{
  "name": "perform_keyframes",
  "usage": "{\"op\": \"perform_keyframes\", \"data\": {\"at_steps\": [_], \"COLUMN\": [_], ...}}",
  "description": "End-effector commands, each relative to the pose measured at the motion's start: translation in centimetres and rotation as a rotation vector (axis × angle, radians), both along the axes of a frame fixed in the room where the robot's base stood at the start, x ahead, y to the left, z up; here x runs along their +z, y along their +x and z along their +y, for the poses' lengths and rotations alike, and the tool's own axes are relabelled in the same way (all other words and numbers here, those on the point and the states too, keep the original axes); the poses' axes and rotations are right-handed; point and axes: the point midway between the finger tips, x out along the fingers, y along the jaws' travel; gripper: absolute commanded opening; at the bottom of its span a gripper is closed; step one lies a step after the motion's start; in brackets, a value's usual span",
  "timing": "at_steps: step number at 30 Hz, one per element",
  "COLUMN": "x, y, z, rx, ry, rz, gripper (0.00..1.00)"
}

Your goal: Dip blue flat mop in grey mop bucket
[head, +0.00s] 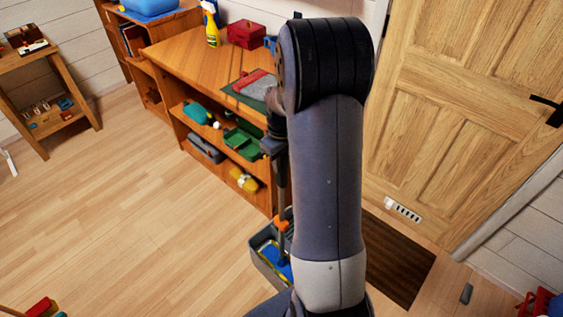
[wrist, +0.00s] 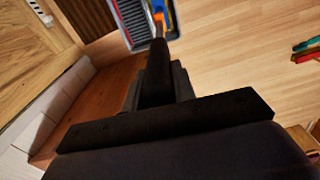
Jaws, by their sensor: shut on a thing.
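The grey mop bucket (head: 257,262) stands on the floor in front of the shelf unit, partly hidden behind my arm in the head view. Its ribbed grey part (wrist: 128,14) shows at the top of the wrist view. The blue flat mop (head: 287,271) hangs head down, with a dark handle and an orange joint. Its blue head appears within the bucket's outline; I cannot tell how deep it sits. In the wrist view the mop's blue and orange part (wrist: 168,14) is beside the ribbed part. My gripper (wrist: 159,82) is shut on the mop handle.
A brown doormat (head: 400,262) lies by the wooden door (head: 462,95). The floor at left is mostly clear.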

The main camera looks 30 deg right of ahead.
Motion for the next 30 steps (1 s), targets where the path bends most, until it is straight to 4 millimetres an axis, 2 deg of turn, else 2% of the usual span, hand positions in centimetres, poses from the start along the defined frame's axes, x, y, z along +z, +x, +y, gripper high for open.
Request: {"op": "perform_keyframes", "data": {"at_steps": [1,30], "x": [1.1,12.0], "y": [0.1,0.1], "z": [0.0,0.0], "rx": [0.0,0.0], "ry": [-0.001,-0.001], "rz": [-0.003,-0.004], "gripper": [0.0,0.0]}}
